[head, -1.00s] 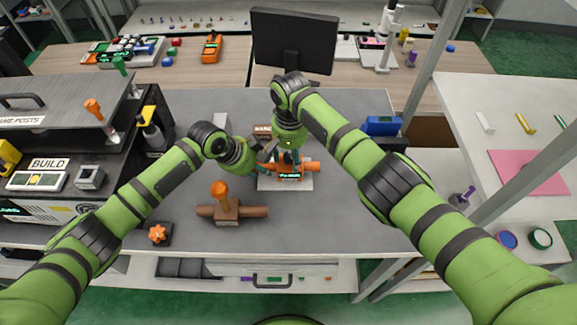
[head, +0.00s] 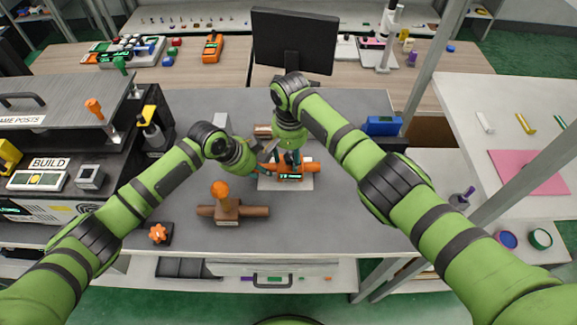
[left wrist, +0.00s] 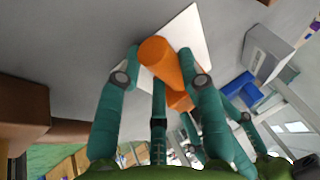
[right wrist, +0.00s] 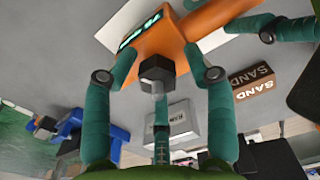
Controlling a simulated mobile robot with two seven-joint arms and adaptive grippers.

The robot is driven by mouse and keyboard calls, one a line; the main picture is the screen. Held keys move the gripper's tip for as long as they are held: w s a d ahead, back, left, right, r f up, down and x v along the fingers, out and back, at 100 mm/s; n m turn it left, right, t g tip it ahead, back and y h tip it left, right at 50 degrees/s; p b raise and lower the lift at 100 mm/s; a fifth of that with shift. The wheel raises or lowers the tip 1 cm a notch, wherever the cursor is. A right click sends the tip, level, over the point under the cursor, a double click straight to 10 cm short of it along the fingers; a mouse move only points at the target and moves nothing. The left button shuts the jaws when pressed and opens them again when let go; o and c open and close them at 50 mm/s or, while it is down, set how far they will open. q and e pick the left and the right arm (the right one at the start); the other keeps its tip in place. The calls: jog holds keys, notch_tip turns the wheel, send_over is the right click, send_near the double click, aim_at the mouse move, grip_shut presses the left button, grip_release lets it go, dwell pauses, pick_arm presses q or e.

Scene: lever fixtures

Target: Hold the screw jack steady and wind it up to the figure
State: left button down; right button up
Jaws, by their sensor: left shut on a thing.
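The screw jack (head: 290,172) is orange, with a small lit display, and sits on a pale plate (head: 302,184) on the grey table. The display also shows in the right wrist view (right wrist: 139,30), too blurred to read. My left gripper (head: 265,165) is shut on the jack's left orange arm, which lies between its fingers in the left wrist view (left wrist: 165,60). My right gripper (right wrist: 160,62) points down over the jack. Its fingers stand apart on either side of the dark hex head (right wrist: 157,70), with gaps visible. The right arm partly hides the jack in the head view.
A wooden-armed fixture with an orange knob (head: 228,208) stands in front, left of the jack. An orange star knob (head: 158,233) is further left. The table's front right is clear.

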jog(key=shift+s+d+f, duration=0.15)
jog(key=shift+s+f, duration=0.05)
jog(key=shift+w+r, duration=0.15)
jog(key=shift+r, duration=2.5)
jog(key=m, duration=1.1)
jog(key=shift+m, duration=0.3)
jog(key=shift+f, duration=2.55)
